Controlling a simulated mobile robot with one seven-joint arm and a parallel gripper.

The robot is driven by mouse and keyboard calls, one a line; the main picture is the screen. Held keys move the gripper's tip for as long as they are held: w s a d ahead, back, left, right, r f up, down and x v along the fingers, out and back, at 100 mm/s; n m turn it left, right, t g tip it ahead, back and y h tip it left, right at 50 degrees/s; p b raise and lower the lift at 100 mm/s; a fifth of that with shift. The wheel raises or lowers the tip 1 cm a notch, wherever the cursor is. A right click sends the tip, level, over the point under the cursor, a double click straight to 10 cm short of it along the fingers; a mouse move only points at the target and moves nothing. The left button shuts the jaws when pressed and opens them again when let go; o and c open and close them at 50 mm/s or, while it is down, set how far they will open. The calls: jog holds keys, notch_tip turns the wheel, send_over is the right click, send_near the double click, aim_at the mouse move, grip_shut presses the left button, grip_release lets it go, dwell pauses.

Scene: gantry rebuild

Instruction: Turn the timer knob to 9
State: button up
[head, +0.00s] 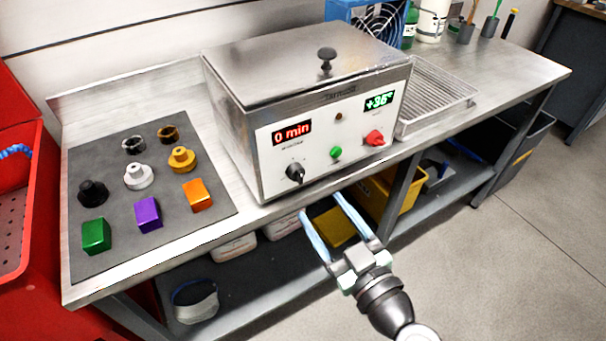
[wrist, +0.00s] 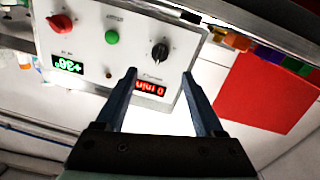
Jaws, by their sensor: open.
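The timer knob (head: 295,172) is black and sits at the lower left of the steel bath's white front panel (head: 315,155). The red timer display (head: 292,132) above it reads 0 min. My gripper (head: 320,204) is open and empty, in front of the bench and below and to the right of the knob, apart from it. In the wrist view the panel is upside down. There the knob (wrist: 160,52) and the timer display (wrist: 150,88) show around the gap between my fingertips (wrist: 159,72). Nothing hides the knob.
A grey mat (head: 120,205) with colored blocks and round parts lies left. A wire tray (head: 435,95) stands right. The bench's front edge is close to my gripper.

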aim_at(301, 179)
jog(key=p+x, duration=0.1)
jog(key=x, duration=0.7)
jog(key=shift+w+a, duration=0.15)
grip_shut()
